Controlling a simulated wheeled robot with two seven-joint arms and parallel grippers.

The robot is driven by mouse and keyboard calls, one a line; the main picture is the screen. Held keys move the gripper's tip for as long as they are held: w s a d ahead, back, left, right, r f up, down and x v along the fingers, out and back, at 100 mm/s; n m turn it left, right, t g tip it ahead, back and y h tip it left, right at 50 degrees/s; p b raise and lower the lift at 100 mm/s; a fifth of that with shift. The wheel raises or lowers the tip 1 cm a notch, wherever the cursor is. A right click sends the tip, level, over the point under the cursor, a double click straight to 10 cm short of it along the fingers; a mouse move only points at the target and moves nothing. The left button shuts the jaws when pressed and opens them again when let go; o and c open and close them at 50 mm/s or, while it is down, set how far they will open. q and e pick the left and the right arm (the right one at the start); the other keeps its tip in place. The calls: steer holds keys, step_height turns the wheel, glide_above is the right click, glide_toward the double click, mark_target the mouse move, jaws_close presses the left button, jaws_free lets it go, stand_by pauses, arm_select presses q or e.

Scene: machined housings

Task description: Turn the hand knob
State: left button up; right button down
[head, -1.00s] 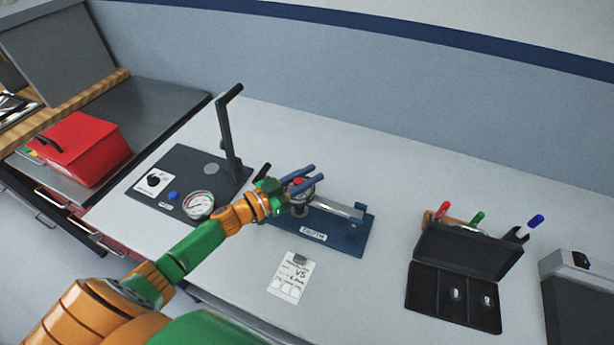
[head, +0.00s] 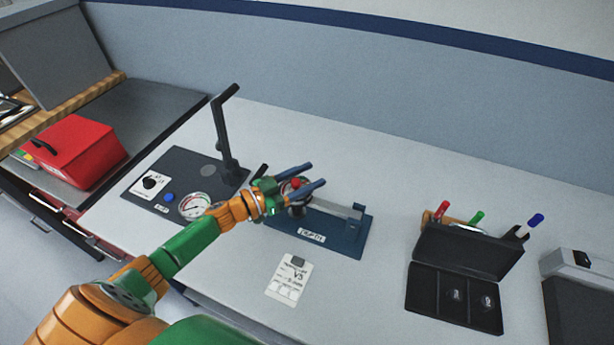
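My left gripper (head: 317,174) reaches in from the left over the blue fixture (head: 345,240) labelled "DEPTH". Its two blue fingers are apart, with a gap between the tips. A round part with a red top (head: 296,183) shows between or below the fingers; I cannot tell whether they touch it. A dark rounded part (head: 297,211) sits just under the gripper, partly hidden by it. A small black knob (head: 149,182) sits on a white plate on the dark panel at the left, away from the gripper. My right gripper is not in view.
The dark panel (head: 190,164) carries a dial gauge (head: 194,205), a blue button (head: 169,197) and an upright lever (head: 223,130). A paper tag (head: 289,279) lies in front of the fixture. An open black case (head: 455,290) and markers stand right. A red box (head: 75,150) is far left.

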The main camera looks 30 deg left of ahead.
mark_target(292, 185)
arm_select(q)
steer(key=shift+s, duration=0.1)
steer(key=v, duration=0.7)
steer(key=shift+b, duration=0.4)
